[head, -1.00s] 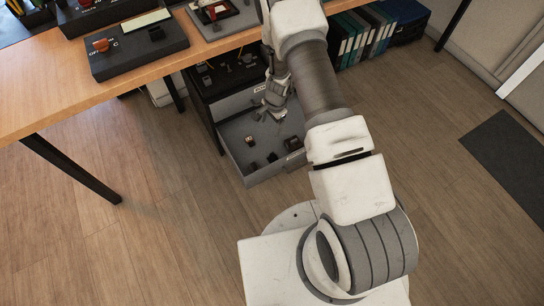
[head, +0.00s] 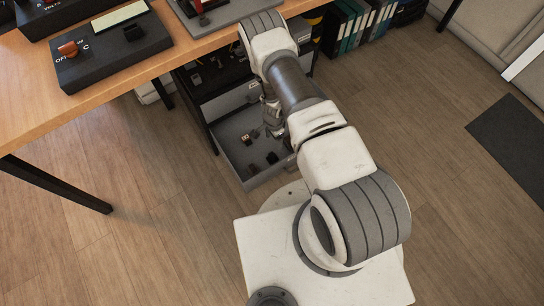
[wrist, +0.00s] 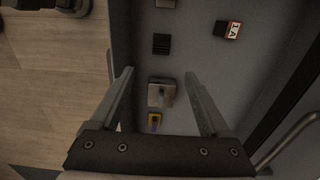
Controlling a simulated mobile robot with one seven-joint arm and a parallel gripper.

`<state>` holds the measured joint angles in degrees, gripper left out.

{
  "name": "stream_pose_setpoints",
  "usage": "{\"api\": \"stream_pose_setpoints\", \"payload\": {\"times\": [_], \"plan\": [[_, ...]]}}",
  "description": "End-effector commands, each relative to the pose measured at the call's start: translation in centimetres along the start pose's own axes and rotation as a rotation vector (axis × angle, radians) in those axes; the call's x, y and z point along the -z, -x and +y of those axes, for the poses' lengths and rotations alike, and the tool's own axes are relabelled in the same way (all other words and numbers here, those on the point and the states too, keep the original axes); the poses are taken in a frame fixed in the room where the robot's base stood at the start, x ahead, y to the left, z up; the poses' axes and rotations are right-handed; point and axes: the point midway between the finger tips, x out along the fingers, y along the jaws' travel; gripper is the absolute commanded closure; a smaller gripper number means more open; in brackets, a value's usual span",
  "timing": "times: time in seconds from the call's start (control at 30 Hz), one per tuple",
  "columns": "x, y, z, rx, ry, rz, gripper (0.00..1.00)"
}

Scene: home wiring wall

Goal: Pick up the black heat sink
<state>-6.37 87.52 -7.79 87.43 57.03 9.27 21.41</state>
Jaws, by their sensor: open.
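The black heat sink (wrist: 161,44) is a small ribbed black block lying on the grey drawer floor in the wrist view. My gripper (wrist: 158,75) is open and empty above the drawer, and the heat sink shows just beyond its fingertips. A metal part (wrist: 161,94) shows between the fingers, with a small yellow and grey part (wrist: 154,121) nearer the palm. In the head view my gripper (head: 273,128) is over the drawer, partly hidden by my arm. Dark pieces show there, but I cannot tell which is the heat sink.
The open drawer (head: 229,142) has raised walls around the parts. The wooden workbench (head: 40,100) stands above and left of the drawer.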

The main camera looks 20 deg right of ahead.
Motion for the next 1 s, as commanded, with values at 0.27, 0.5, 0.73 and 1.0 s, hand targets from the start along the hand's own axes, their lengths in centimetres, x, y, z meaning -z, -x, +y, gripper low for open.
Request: {"api": "stream_pose_setpoints", "payload": {"times": [0.27,0.5,0.73,1.0], "plan": [[0.0,-6.8,0.0,-0.001,0.003,0.001,0.2],[0.0,-9.3,-0.1,0.001,0.002,0.001,0.2],[-0.1,-10.6,-0.1,0.0,0.002,0.0,0.2],[-0.2,-14.4,-0.3,-0.001,0.002,0.001,0.2]]}}
